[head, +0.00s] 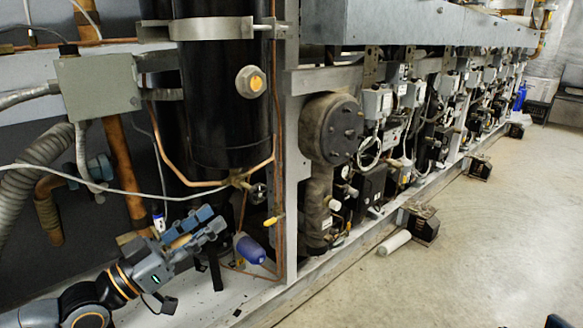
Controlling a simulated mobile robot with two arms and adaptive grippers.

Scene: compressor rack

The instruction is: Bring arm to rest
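My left gripper (211,221) shows at the lower left in the head view, on my arm that comes in from the bottom left corner. Its blue-grey fingers point up and to the right, in front of the lower part of the rack. The fingers lie close together in the picture, and a tan patch shows between them. I cannot tell whether that patch is held or lies behind, or how far the fingers are apart.
A black vertical tank (215,110) and a grey junction box (98,86) are above the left gripper. A blue-capped part (250,249) is just right of it. A white cable (80,178) crosses above the arm. Open concrete floor (480,255) lies at the right.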

